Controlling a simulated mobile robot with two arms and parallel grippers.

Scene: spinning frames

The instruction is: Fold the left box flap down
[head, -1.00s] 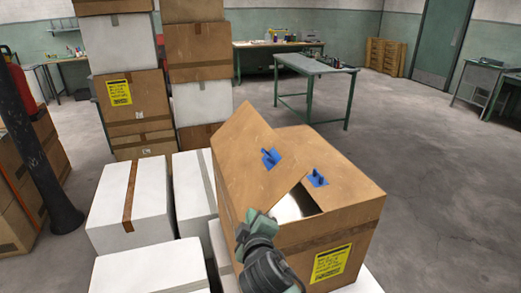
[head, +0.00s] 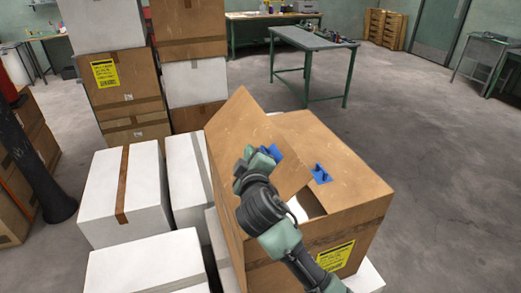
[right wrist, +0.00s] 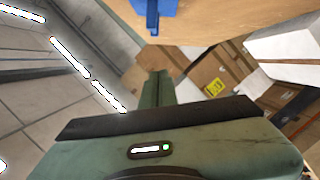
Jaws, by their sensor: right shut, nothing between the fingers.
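The open brown cardboard box (head: 345,226) stands in the middle of the head view. Its left flap (head: 229,122) stands up at a tilt, with a blue handle (head: 276,152) partly hidden behind my gripper. The right flap (head: 335,150) lies nearly flat, with its own blue handle (head: 321,174). A gap between the flaps shows a pale inside. My right gripper (head: 262,156) is shut and empty, in front of the left flap by its handle; I cannot tell whether it touches. In the right wrist view, a brown panel (right wrist: 230,18) and a blue handle (right wrist: 153,14) are above the fingers. My left gripper is out of view.
White boxes (head: 122,190) crowd the left side of the open box. Tall stacks of brown and white boxes (head: 125,85) stand behind. A dark post (head: 35,175) is at far left. A green table (head: 312,40) stands behind; the floor (head: 445,190) at right is clear.

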